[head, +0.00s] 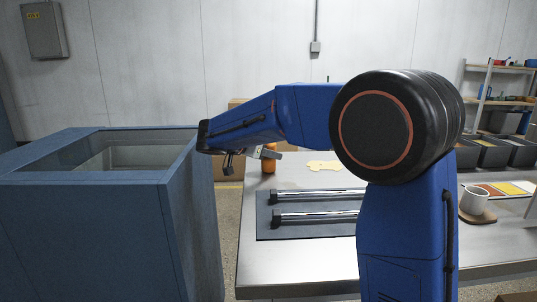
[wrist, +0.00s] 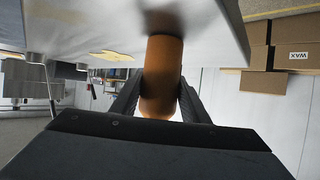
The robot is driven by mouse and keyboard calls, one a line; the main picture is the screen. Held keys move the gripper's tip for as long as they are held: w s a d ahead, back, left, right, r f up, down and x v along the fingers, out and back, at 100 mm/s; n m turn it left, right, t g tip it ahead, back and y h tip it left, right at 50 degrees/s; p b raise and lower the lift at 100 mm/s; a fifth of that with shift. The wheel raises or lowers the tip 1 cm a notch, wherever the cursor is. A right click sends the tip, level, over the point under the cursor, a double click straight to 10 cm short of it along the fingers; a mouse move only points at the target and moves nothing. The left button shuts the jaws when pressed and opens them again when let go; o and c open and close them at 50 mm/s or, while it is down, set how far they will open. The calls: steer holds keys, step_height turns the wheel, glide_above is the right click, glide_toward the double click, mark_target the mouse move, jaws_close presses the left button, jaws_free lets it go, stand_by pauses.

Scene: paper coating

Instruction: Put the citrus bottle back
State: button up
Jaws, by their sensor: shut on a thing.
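The citrus bottle is an orange cylinder. In the head view the bottle (head: 269,165) shows at the left end of the steel table, partly hidden by my gripper (head: 262,153). In the wrist view the bottle (wrist: 160,80) stands between the two dark fingers of my gripper (wrist: 160,105), which are shut on it. Its end meets or nearly meets the table surface (wrist: 205,30); I cannot tell whether it touches.
Two metal rods (head: 318,195) lie on a dark mat (head: 262,222) on the table. A yellowish splash (head: 325,166) lies behind them. A white mug (head: 474,200) stands at the right. A blue open-topped tank (head: 100,230) stands left of the table. Cardboard boxes (wrist: 285,57) show beyond the table.

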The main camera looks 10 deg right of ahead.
steer(key=o, duration=1.3)
steer(key=shift+o, duration=0.2)
steer(key=shift+r, duration=0.1)
steer(key=v, duration=1.2)
